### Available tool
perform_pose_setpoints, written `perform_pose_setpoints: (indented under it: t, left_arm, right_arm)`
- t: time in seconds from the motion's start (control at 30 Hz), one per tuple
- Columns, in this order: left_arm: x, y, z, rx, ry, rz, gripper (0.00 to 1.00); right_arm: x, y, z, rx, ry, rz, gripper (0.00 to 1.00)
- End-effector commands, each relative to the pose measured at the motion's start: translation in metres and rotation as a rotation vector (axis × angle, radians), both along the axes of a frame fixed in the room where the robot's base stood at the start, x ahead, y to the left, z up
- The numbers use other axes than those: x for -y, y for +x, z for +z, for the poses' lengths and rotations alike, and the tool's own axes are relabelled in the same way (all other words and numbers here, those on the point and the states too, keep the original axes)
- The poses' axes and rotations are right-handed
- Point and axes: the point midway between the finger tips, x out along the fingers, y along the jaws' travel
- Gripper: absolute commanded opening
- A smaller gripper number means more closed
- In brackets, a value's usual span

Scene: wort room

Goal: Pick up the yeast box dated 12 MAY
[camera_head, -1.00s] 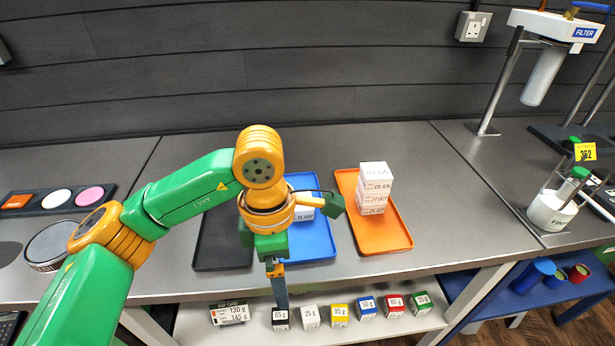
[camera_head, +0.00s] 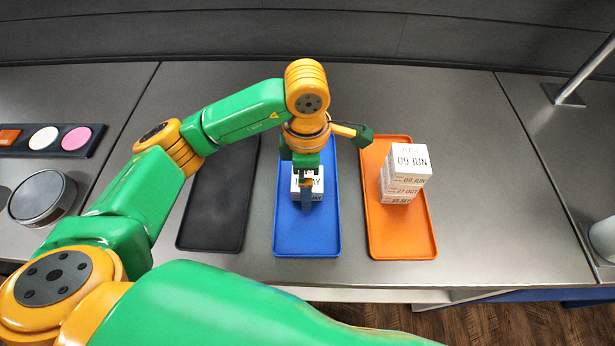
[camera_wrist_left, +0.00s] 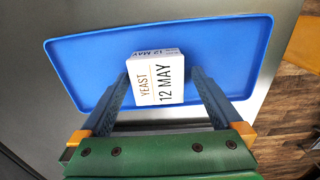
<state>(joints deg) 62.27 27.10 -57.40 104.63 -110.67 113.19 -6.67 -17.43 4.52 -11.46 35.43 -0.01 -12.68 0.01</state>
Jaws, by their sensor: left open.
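The yeast box dated 12 MAY (camera_wrist_left: 160,82) is white and sits on the blue tray (camera_wrist_left: 235,50). Its top reads "YEAST 12 MAY" in the left wrist view. In the head view the box (camera_head: 297,184) is partly hidden behind my left gripper (camera_head: 306,196). In the wrist view my left gripper (camera_wrist_left: 158,95) is open, with one finger on each side of the box. I cannot tell whether the fingers touch it. My right gripper is not in view.
A black tray (camera_head: 215,215) lies left of the blue tray. An orange tray (camera_head: 405,245) on the right holds a stack of white dated boxes (camera_head: 404,170), the top one reading 09 JUN. A round grey-topped tin (camera_head: 40,198) and a strip with coloured discs (camera_head: 75,140) are at the left.

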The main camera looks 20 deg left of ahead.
Motion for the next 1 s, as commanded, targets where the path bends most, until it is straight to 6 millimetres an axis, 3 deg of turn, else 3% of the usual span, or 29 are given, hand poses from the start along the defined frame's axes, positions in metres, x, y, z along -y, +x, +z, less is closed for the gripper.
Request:
perform_pose_setpoints:
  t: [0.23,0.27,0.57,0.87,1.0]
  left_arm:
    - [0.0,0.0,-0.005,0.002,0.001,-0.001,1.0]
    - [0.0,0.0,-0.005,0.002,0.001,-0.001,0.95]
    - [0.0,0.0,-0.005,0.002,0.001,-0.001,0.14]
    - [0.0,0.001,-0.001,0.003,-0.001,-0.001,0.14]
    - [0.0,0.002,0.018,0.008,0.0,-0.001,0.14]
  right_arm:
    - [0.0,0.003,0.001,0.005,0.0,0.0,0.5]
    - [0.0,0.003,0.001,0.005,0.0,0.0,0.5]
    - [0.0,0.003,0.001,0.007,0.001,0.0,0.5]
    - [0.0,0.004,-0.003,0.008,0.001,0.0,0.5]
    - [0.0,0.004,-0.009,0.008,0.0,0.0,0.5]
